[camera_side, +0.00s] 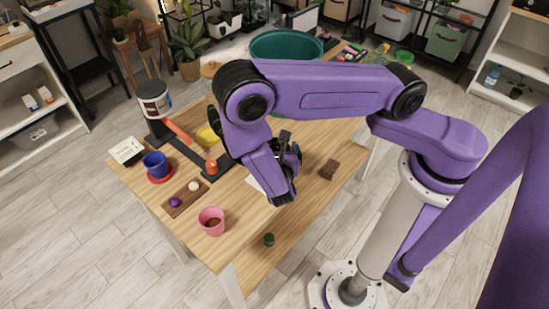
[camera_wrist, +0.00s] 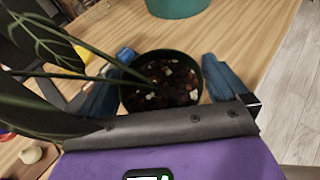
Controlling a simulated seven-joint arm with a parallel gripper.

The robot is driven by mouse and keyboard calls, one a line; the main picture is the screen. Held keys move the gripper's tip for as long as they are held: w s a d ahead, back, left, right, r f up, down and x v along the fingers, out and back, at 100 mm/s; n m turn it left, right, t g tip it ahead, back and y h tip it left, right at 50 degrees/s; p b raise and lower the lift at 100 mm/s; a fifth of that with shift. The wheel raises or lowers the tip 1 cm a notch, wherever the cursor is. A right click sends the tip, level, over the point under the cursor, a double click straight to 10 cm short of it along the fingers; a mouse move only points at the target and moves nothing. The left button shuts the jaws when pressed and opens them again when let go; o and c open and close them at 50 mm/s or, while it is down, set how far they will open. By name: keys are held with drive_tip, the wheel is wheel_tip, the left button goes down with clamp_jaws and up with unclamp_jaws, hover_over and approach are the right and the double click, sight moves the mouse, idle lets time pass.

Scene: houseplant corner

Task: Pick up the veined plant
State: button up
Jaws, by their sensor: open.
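The veined plant (camera_wrist: 50,50) shows in the wrist view, its dark leaves with pale veins and long green stems leaning out to the left. Its dark round pot (camera_wrist: 162,82) holds dark soil with white and reddish bits. My gripper (camera_wrist: 168,60) has its two blue fingers apart, one on each side of the pot. I cannot tell whether either finger touches it. In the side view my gripper (camera_side: 287,160) is low over the middle of the table, and my arm hides most of the plant there.
The front right of the table is mostly clear.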

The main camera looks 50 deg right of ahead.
drive_tip(key=shift+x, duration=0.85)
drive_tip(key=shift+c, duration=0.3)
drive_tip(key=c, duration=0.7)
drive_tip(key=shift+r, duration=0.1)
